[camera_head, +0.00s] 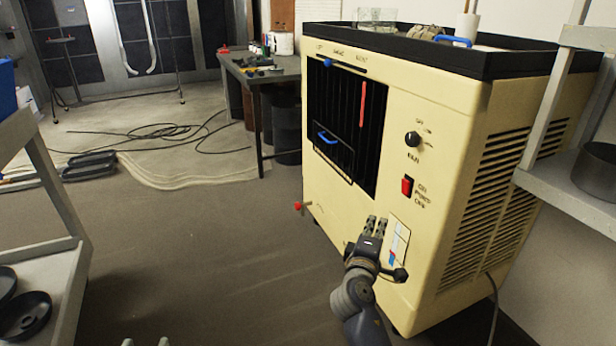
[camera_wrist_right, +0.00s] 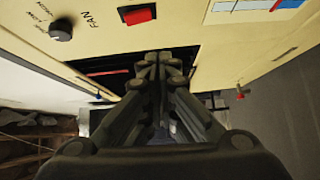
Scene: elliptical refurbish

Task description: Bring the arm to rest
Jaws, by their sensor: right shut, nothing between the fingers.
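My right gripper (camera_head: 376,222) reaches up from the bottom of the head view, in front of the lower front of the cream machine (camera_head: 345,205). Its fingers are together with nothing between them; they also fill the middle of the right wrist view (camera_wrist_right: 158,58). I cannot tell whether it touches the machine. A red switch (camera_head: 407,186) and a black fan knob (camera_head: 412,139) are on the panel above it. The switch (camera_wrist_right: 137,14) shows just beyond the fingers in the wrist view. Two tips of my left gripper (camera_head: 145,342) show apart at the bottom edge; the rest is out of frame.
A grey shelf rack (camera_head: 70,270) stands at the left, with black round pans. Another shelf (camera_head: 570,195) with a dark pot is at the right. A workbench (camera_head: 262,78) stands behind. Hoses lie on the far floor; the middle floor (camera_head: 200,250) is clear.

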